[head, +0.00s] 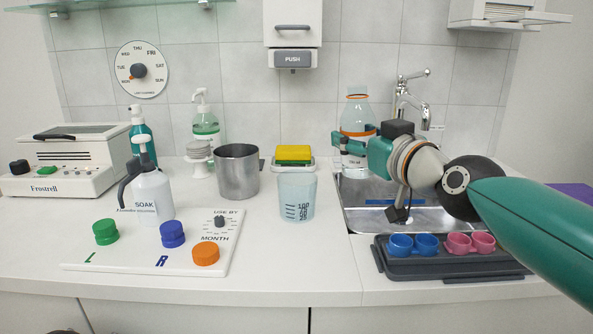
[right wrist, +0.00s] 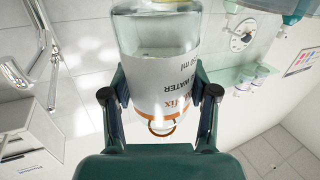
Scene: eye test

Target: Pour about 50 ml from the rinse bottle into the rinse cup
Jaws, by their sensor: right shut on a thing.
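The rinse bottle (head: 357,115) is clear with a white label and an orange ring at its neck. It looks upright, at the back left of the sink. My right gripper (head: 352,146) is shut on it; its fingers lie on both sides of the bottle (right wrist: 160,75) in the right wrist view. The gripper hides part of the bottle's lower half, and I cannot tell whether its base touches anything. The rinse cup (head: 297,197), translucent pale blue with dark volume marks, stands upright on the counter, left of the bottle and nearer me. My left gripper is not in view.
A steel pot (head: 238,172) and a sponge on a dish (head: 294,165) stand behind the cup. The sink (head: 365,215) with its tap (head: 408,95) is at right, a dark tray (head: 440,268) of small cups before it. A white soak bottle (head: 151,195) stands left.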

